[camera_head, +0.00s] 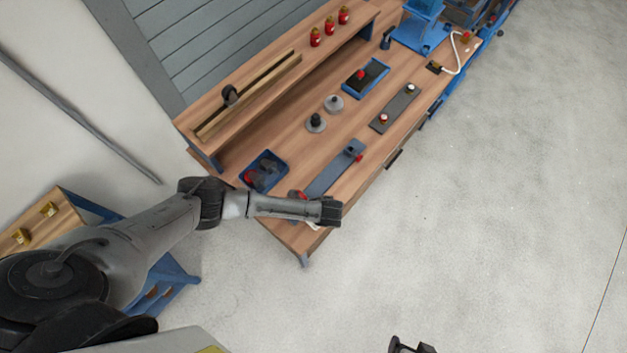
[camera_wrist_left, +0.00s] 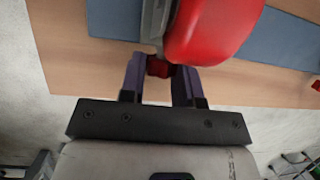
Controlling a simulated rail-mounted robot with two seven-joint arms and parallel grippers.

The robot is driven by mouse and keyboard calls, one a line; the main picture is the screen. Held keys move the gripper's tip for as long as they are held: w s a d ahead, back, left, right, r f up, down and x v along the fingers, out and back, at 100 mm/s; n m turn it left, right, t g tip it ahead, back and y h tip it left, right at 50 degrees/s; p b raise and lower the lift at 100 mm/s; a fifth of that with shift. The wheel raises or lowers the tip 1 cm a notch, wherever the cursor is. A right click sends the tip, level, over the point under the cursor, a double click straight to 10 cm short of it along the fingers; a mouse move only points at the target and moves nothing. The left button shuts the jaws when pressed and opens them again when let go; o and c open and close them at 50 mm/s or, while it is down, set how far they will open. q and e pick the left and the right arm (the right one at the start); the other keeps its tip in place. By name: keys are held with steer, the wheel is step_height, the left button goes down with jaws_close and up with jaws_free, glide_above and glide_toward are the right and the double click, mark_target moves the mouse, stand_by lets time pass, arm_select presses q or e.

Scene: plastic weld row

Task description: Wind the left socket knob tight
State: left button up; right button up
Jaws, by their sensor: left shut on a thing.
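A small dark red knob (camera_wrist_left: 158,66) sits between the fingertips of my left gripper (camera_wrist_left: 159,72) in the left wrist view. The fingers are closed on it. A large glossy red part (camera_wrist_left: 215,30) and a grey part (camera_wrist_left: 154,22) lie just beyond it. In the head view my left gripper (camera_head: 331,212) is at the near end of a blue-grey plate (camera_head: 328,178), at the bench's front edge, and hides the knob. Another red knob (camera_head: 360,158) shows at the plate's far end. My right gripper (camera_head: 411,347) is a dark shape cut off by the bottom edge.
On the wooden bench (camera_head: 292,147) stand a blue tray (camera_head: 283,163), two round grey parts (camera_head: 334,103), a dark plate (camera_head: 396,108) with knobs, and a blue-edged tray (camera_head: 366,78). A raised shelf (camera_head: 280,50) runs along the back. The floor right of the bench is clear.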

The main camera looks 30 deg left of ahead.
arm_select(q)
steer(key=shift+w+g+p, duration=0.15)
steer(key=shift+g+p, duration=0.2)
steer(key=shift+g, duration=0.55)
steer(key=shift+w+f+m+g+y+b, duration=0.15)
steer(key=shift+m+g+y+b, duration=0.15)
steer(key=shift+g, duration=0.7)
steer(key=shift+g+b, duration=0.3)
steer(key=shift+g, duration=0.3)
steer(key=o, duration=0.9)
steer(key=v, duration=1.4)
steer(key=shift+d, duration=0.1)
